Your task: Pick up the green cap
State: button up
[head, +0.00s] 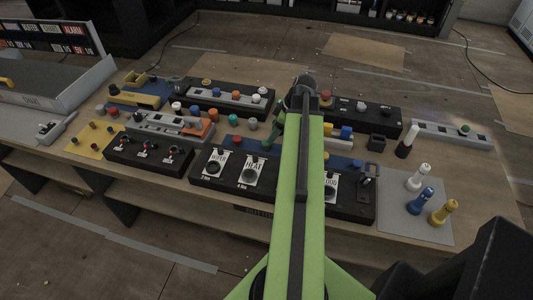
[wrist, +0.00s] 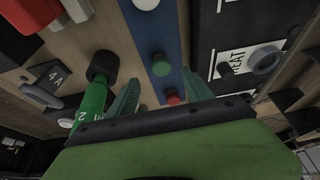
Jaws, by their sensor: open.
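The green cap (wrist: 161,64) stands on a blue strip in the wrist view, between a red cap (wrist: 173,97) and a white cap (wrist: 146,3). My gripper (wrist: 161,80) is open, its two green fingers spread on either side of the strip. The green cap shows between and just beyond the fingertips, and nothing is held. In the head view my gripper (head: 275,134) is low over the bench behind the black box marked HEAT, largely hidden by my arm.
The black box (wrist: 227,30) with a HEAT label and knob runs beside the strip. A green cylinder with a black end (wrist: 90,105) lies near the left finger. Bottle-like pegs (head: 427,200) stand on a grey mat at the right. Several button boxes crowd the bench.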

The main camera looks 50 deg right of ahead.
aim_at(266, 143)
jog(key=b+x, duration=0.1)
jog(key=x, duration=0.1)
jog(key=shift+f, duration=0.4)
jog(key=shift+w+f, duration=0.1)
jog(key=b+x, duration=0.5)
jog(key=shift+w+a, duration=0.15)
jog(key=shift+a, duration=0.1)
jog(key=shift+r, duration=0.25)
jog(key=shift+c, duration=0.5)
grip_shut()
